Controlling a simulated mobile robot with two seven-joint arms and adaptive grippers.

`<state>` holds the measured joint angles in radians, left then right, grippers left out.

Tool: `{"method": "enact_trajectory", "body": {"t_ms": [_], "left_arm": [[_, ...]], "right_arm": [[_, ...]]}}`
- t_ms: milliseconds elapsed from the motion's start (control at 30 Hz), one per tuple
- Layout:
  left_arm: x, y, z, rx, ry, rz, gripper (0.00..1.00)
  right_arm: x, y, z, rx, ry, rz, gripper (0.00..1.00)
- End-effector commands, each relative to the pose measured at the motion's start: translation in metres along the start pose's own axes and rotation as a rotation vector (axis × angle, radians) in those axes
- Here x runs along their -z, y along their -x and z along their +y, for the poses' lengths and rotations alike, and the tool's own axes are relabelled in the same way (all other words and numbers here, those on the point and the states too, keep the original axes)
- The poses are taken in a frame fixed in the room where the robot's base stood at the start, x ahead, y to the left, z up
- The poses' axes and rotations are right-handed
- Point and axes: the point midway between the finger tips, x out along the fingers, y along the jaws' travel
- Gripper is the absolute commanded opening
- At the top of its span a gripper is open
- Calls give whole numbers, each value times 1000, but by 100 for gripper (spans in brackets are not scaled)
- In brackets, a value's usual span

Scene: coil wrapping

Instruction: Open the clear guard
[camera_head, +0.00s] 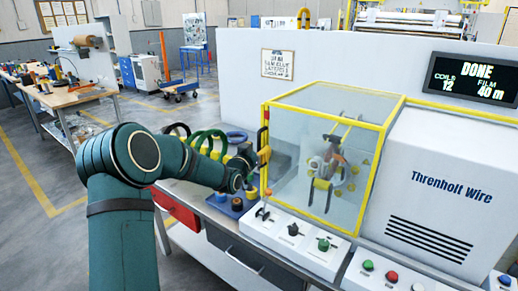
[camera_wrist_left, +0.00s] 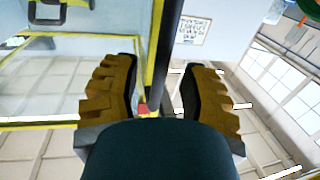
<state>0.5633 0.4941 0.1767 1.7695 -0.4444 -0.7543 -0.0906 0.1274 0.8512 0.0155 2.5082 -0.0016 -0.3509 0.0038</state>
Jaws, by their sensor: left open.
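The clear guard (camera_head: 345,135) is a see-through box with a yellow frame, standing closed over the wrapping mechanism (camera_head: 328,165). A dark upright handle with red ends (camera_head: 266,117) runs along the guard's left front edge. My left gripper (camera_head: 258,170) is at this edge, its tan fingers open. In the left wrist view, the open fingers (camera_wrist_left: 161,92) stand on either side of the dark handle bar (camera_wrist_left: 158,60), with a red piece low between them. Whether they touch the bar cannot be told. The guard's yellow-edged pane (camera_wrist_left: 60,85) fills the left of that view. My right gripper is not in view.
Black, green and blue coils (camera_head: 210,140) stand behind my left forearm. Control panels with knobs and buttons (camera_head: 293,230) line the bench front below the guard. A white machine housing (camera_head: 440,185) stands to the right, under a display (camera_head: 472,80) reading DONE.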

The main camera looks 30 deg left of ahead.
Motion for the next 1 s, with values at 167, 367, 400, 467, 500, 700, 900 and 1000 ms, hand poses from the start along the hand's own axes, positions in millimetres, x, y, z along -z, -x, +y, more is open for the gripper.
{"method": "enact_trajectory", "body": {"t_ms": [167, 367, 400, 467, 500, 700, 900, 1000], "left_arm": [[0, -12, 1, -1, 0, 0, 43], [0, -15, 0, 0, 0, 0, 43], [0, -15, 0, 0, 0, 0, 43], [0, -15, 0, 0, 0, 0, 43], [0, -14, 0, 0, 0, 0, 43], [0, -14, 0, 0, 0, 0, 0], [0, -15, 1, 0, 0, 0, 0], [-1, -19, 6, -1, 0, 0, 0]], "right_arm": [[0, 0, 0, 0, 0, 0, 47], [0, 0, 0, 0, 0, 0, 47], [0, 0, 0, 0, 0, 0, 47], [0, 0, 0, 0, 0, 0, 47], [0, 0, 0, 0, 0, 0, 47], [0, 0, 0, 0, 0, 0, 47], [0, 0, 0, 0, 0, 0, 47], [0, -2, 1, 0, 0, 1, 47]]}}
